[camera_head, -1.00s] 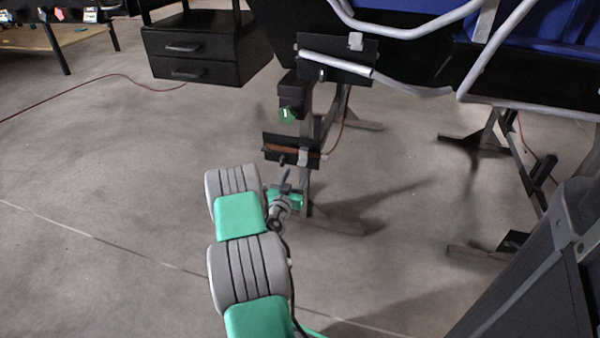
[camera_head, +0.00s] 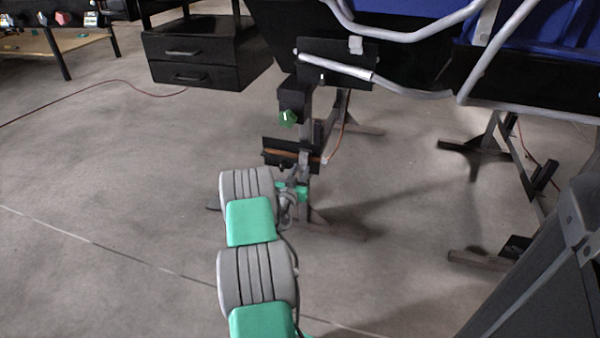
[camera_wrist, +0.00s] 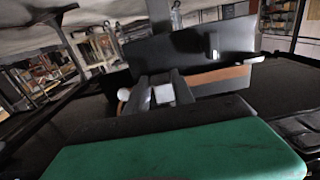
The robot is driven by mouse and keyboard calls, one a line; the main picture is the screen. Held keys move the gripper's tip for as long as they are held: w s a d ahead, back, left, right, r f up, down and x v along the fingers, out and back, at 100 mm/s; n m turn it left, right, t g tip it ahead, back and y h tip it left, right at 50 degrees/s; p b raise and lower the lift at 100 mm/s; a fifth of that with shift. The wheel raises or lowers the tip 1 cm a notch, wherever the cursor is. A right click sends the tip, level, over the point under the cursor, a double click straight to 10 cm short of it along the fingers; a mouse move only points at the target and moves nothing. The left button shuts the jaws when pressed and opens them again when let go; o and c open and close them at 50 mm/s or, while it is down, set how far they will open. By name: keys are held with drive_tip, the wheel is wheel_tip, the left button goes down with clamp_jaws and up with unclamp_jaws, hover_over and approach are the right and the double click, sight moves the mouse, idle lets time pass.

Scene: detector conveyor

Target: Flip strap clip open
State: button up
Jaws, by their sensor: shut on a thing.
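A black bracket plate (camera_head: 275,145) is fixed low on the conveyor leg and also shows in the wrist view (camera_wrist: 190,45). An orange-brown strap (camera_head: 283,152) runs along it and shows in the wrist view too (camera_wrist: 222,74). A light grey strap clip (camera_wrist: 163,93) is at the plate in the wrist view, between the fingers of my gripper (camera_wrist: 162,92), which is shut on it. In the head view my gripper (camera_head: 288,170) is at the plate's lower edge, and its fingertips are hard to make out. The clip's hinge position is unclear.
A green knob (camera_head: 288,118) on a black box sits just above the bracket. A higher black plate (camera_head: 337,64) carries a silver rail end. A black drawer unit (camera_head: 205,55) stands at the upper left.

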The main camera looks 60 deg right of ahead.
clamp_jaws()
idle(0.8)
